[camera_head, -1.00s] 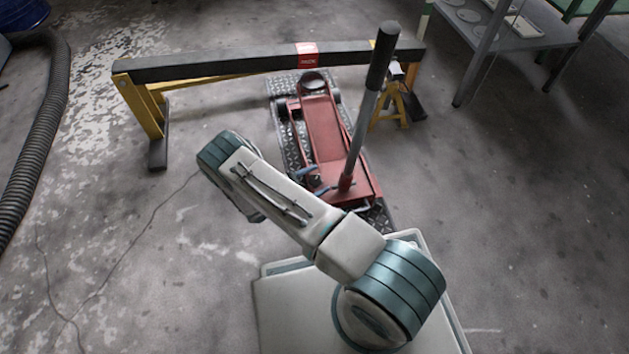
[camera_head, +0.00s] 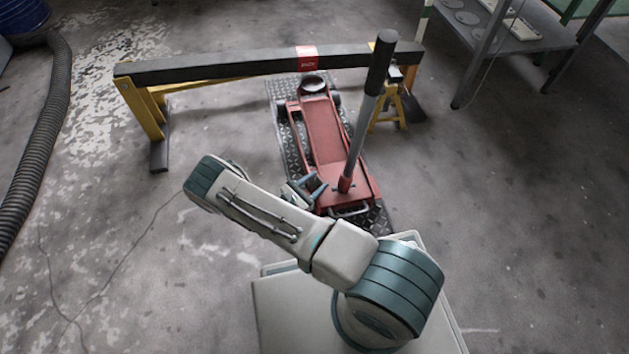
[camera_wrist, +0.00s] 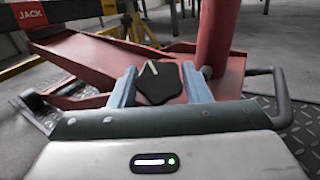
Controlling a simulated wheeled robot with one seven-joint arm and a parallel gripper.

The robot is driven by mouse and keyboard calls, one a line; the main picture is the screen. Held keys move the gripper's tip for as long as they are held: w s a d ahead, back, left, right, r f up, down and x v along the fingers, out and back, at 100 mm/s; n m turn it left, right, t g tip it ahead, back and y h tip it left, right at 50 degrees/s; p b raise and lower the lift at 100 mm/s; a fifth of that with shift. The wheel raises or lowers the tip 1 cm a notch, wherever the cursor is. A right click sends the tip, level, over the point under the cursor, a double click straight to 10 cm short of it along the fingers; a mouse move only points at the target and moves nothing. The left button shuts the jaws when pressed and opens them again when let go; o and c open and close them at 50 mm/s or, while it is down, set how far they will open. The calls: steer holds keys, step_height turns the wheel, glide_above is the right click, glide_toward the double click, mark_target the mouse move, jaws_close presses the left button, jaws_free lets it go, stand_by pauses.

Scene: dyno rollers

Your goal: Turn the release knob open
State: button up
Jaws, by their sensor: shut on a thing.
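The release knob (camera_wrist: 158,84) is black and many-sided, with a pale line on its face tilted slightly left of upright in the wrist view. My gripper (camera_wrist: 159,82) has its two blue-grey fingers on either side of the knob, shut on it. In the head view my gripper (camera_head: 311,189) is at the handle end of the red floor jack (camera_head: 322,128), left of the handle base; the knob cannot be made out there. The jack's long handle (camera_head: 366,115) leans up and to the right, with a black grip.
A black beam (camera_head: 220,67) with a red label lies on yellow stands (camera_head: 147,112) behind the jack. A bent metal bar (camera_wrist: 281,98) is close to the right of my gripper. A grey workbench (camera_head: 520,35) stands at the far right.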

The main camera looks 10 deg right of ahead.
steer(key=n+t+y+p, duration=0.1)
steer(key=n+t, duration=0.1)
steer(key=n+t+y+p, duration=0.1)
steer(key=n+t+y, duration=0.1)
steer(key=n, duration=0.1)
steer(key=shift+r+n+p, duration=0.15)
steer(key=shift+n+p, duration=0.15)
steer(key=shift+p, duration=0.1)
steer(key=shift+n+t+y+p, duration=0.65)
steer(key=shift+n+y, duration=0.45)
steer(key=shift+n, duration=0.1)
steer(key=shift+f, duration=0.2)
steer(key=o, duration=1)
steer(key=shift+c, duration=0.2)
